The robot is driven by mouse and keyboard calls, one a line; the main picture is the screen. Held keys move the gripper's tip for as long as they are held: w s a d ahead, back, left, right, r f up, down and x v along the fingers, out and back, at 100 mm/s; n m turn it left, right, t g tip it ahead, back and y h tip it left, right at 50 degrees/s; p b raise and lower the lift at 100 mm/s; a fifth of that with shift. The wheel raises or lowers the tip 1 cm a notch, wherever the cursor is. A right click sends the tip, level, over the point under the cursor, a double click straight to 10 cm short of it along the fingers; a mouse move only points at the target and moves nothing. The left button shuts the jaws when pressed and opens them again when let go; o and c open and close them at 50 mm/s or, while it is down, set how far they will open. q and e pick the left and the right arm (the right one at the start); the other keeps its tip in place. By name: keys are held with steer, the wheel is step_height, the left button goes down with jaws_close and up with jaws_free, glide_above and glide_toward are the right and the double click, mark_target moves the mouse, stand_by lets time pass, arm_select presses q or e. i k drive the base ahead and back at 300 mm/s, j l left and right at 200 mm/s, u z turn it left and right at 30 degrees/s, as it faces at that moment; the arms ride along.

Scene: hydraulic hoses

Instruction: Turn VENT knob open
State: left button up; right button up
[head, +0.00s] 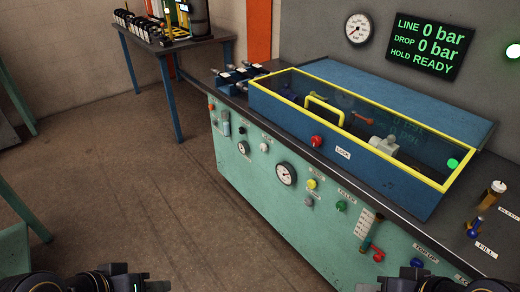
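I cannot read a VENT label on any knob. The green bench front (250,185) carries several knobs: a yellow one (312,184), a green one (341,206), a red one (378,256) and a white one (264,147). On the bench top at right stand a white-topped valve (497,187) and a blue valve (474,229) by a FILL label (486,250). My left gripper (150,286) shows at the bottom left edge, over the floor, away from the knobs.
A blue box with a yellow-framed clear lid (345,90) and yellow handle stands on the bench, with a red LOCK knob (317,141) beside it. A wall display (428,45) reads LINE 0 bar, DROP 0 bar, HOLD READY. A blue table (168,48) stands at back left. The floor is clear.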

mark_target(263, 147)
steer(key=i+j+u, duration=0.3)
steer(key=i, duration=0.45)
steer(key=i+j+u, duration=0.1)
steer(key=i+u, duration=0.15)
steer(key=i, duration=0.45)
